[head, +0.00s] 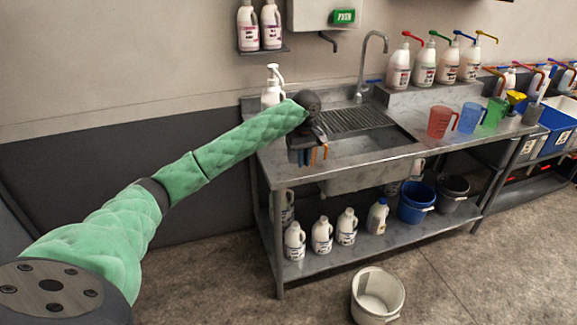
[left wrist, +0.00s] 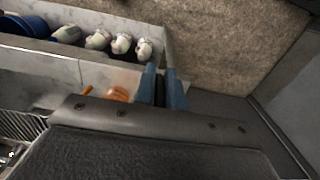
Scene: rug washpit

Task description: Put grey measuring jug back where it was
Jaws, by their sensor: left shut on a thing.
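My left gripper (head: 308,153) is over the left front part of the steel sink bench (head: 285,172), seen from behind in the head view. In the left wrist view its blue fingers (left wrist: 163,88) are close together with a dark strip between them. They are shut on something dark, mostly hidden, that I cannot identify. Small orange pieces (head: 325,152) show right beside the fingers, and an orange blur (left wrist: 118,93) shows in the left wrist view. A grey jug-like vessel (head: 533,114) stands at the right end of the bench, apart from the gripper. My right gripper is not visible.
Red (head: 440,123), blue (head: 470,118) and green (head: 494,113) jugs stand on the bench's right side. Several pump bottles (head: 398,68) line the raised back ledge. A white pump bottle (head: 271,94) stands at the left back. A white bucket (head: 377,296) sits on the floor in front.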

